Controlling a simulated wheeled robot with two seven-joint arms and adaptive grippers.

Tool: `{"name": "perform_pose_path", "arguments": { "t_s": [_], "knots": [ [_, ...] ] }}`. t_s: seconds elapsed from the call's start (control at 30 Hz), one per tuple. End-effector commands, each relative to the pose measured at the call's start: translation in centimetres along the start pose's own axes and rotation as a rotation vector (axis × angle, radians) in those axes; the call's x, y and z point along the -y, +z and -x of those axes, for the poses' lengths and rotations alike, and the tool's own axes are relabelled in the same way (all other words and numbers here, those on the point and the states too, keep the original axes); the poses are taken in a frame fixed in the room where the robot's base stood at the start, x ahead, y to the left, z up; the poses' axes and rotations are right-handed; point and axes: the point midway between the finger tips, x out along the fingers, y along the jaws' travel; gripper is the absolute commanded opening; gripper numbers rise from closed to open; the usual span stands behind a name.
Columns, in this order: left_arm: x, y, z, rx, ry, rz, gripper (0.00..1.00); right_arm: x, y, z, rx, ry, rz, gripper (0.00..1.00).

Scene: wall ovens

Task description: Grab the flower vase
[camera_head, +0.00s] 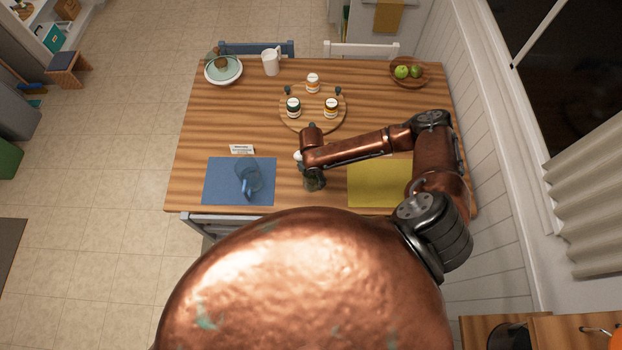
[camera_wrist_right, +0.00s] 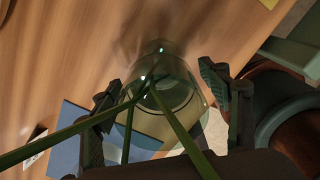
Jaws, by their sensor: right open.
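The flower vase is clear greenish glass (camera_wrist_right: 175,85) with long green stems in it, seen close up in the right wrist view. In the head view its glass (camera_head: 314,184) shows just below the end of my right arm, between the blue and yellow mats, with a small white bloom at its left; the arm hides the rest. My right gripper (camera_wrist_right: 160,102) is open, with one dark finger on each side of the vase. I cannot tell whether either finger touches the glass. My left gripper is not in view.
A blue glass mug (camera_head: 246,184) stands on the blue mat (camera_head: 215,190). A yellow mat (camera_head: 375,190) lies right of the vase. Behind are a round board (camera_head: 312,116) with jars, a white pitcher (camera_head: 271,61), a plate stack (camera_head: 223,76) and a fruit bowl (camera_head: 424,80).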

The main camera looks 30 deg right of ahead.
Motion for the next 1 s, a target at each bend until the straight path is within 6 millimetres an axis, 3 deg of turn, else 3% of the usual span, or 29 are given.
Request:
{"name": "perform_pose_path", "arguments": {
  "t_s": [0.07,0.9,1.0],
  "knots": [
    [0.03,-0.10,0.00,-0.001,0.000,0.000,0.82,0.02,-0.01,0.01,0.000,0.000,0.000,0.69],
    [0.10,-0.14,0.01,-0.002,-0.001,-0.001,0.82,0.01,-0.01,0.05,0.000,0.000,-0.001,0.11],
    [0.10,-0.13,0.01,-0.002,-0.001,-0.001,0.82,-0.07,-0.01,0.11,0.000,0.001,-0.001,0.10]
  ]
}}
